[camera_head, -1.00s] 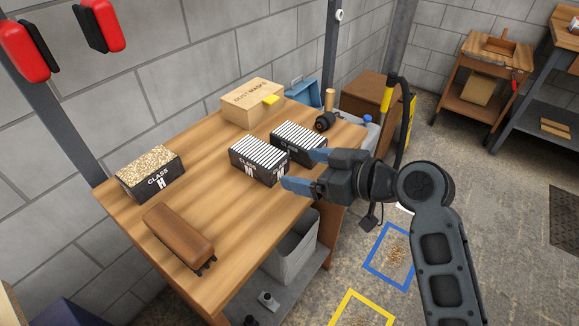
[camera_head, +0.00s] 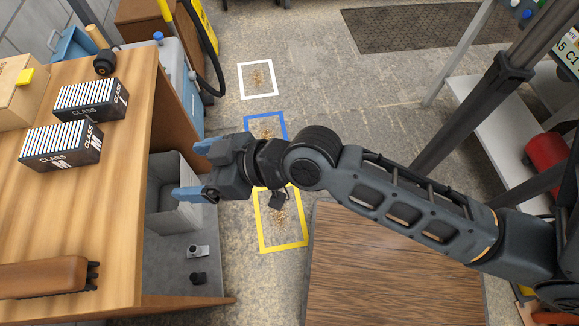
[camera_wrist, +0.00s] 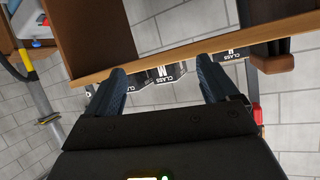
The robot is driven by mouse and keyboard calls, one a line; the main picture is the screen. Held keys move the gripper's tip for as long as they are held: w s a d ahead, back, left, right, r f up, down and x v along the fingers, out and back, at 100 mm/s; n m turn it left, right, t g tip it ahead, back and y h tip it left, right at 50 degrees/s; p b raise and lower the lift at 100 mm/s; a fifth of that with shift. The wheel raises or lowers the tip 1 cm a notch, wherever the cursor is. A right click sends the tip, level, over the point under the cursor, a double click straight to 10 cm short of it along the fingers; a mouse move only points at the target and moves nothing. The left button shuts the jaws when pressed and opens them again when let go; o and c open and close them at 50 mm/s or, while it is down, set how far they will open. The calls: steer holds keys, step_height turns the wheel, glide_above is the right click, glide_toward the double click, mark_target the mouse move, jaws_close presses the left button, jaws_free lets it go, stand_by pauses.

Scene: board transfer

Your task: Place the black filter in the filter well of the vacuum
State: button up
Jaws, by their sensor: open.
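Two black-framed pleated filters with white tops stand on the wooden table: one marked CLASS M (camera_head: 62,150) and one marked CLASS L (camera_head: 92,98). In the wrist view a filter marked CLASS M (camera_wrist: 165,78) shows between the fingers, and one marked CLASS H (camera_wrist: 233,53) stands to its right. A grey and blue machine (camera_head: 178,72), which looks like the vacuum, stands past the table's far end beside a black hose. Its filter well cannot be made out. My gripper (camera_head: 194,170) is open and empty, off the table's right edge; its fingers also show in the wrist view (camera_wrist: 160,68).
The table (camera_head: 120,215) holds a brown brush (camera_head: 42,277), a cardboard box (camera_head: 18,92) and a black round part (camera_head: 105,62). A grey bin (camera_head: 172,205) sits on the lower shelf.

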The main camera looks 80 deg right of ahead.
steer(key=s+a+r+h, duration=0.1)
steer(key=s, duration=0.9)
steer(key=shift+s, duration=0.25)
steer(key=shift+n+t+y, duration=0.5)
steer(key=shift+n+t, duration=0.1)
steer(key=shift+t, duration=0.3)
steer(key=s+r, duration=0.4)
steer(key=s, duration=0.1)
steer(key=s+r, duration=0.1)
steer(key=s, duration=0.2)
steer(key=shift+a+r, duration=0.4)
steer(key=shift+c, duration=0.2)
steer(key=shift+r, duration=0.15)
